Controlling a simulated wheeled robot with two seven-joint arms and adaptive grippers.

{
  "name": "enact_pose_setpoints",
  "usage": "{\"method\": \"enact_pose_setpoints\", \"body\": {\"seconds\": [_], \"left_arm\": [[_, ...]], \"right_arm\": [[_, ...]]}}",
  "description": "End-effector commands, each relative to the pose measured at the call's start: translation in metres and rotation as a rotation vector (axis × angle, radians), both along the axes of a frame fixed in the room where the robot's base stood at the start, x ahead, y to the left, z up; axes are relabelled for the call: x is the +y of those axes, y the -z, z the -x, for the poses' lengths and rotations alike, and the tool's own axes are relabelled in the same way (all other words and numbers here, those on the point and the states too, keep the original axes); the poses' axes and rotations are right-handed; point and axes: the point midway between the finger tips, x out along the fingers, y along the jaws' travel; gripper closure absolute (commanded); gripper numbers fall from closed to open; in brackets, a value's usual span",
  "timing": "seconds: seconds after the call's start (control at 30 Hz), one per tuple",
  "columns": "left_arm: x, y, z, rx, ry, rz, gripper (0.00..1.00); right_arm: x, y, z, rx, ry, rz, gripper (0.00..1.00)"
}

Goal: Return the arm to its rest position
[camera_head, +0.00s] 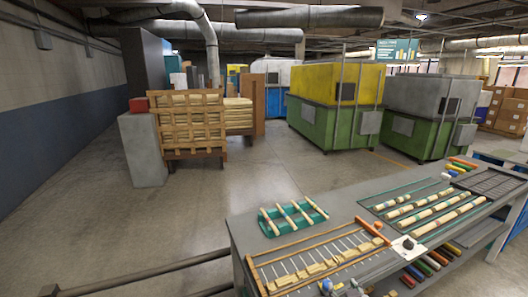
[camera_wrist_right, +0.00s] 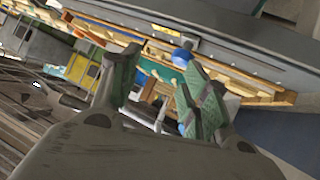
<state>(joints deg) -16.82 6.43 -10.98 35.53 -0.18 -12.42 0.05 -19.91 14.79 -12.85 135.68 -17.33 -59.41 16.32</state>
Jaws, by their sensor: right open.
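My right gripper (camera_wrist_right: 158,62) shows in the right wrist view with its two green-padded fingers apart and nothing between them. Beyond the fingers is a tilted view of the workbench edge with an orange-brown wooden frame (camera_wrist_right: 262,98). A blue round knob (camera_wrist_right: 181,58) shows behind the fingertips, apart from them as far as I can tell. I cannot clearly make out either gripper in the head view. My left gripper is not in view.
A slatted wooden crate (camera_head: 187,126) and green-yellow machines (camera_head: 335,122) stand behind. The floor left of the bench is largely clear.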

Motion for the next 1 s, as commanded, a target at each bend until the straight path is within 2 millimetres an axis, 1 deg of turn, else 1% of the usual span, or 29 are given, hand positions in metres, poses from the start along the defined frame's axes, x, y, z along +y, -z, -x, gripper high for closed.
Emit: {"method": "enact_pose_setpoints", "body": {"seconds": [0.03,0.17,0.2,0.3,0.43,0.6,0.9,0.93,1.0], "left_arm": [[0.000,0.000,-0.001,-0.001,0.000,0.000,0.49],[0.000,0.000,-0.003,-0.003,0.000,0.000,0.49],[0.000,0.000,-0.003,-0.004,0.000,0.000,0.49],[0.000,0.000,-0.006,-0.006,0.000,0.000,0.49],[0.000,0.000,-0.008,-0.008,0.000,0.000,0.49],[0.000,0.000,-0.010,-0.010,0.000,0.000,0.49],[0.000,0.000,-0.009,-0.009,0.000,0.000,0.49],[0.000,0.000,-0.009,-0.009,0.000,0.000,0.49],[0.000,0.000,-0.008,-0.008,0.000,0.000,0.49]], "right_arm": [[-0.002,0.012,0.012,0.059,0.007,-0.008,0.54],[-0.005,0.041,0.046,0.218,0.015,-0.023,0.54],[-0.005,0.050,0.057,0.267,0.014,-0.030,0.54],[-0.004,0.066,0.083,0.377,0.005,-0.041,0.54],[-0.003,0.080,0.110,0.483,-0.009,-0.056,0.54],[0.000,0.091,0.136,0.581,-0.028,-0.069,0.54],[0.004,0.103,0.173,0.713,-0.063,-0.093,0.54],[0.005,0.104,0.176,0.726,-0.067,-0.096,0.54],[0.005,0.112,0.172,0.723,-0.067,-0.093,0.54]]}}
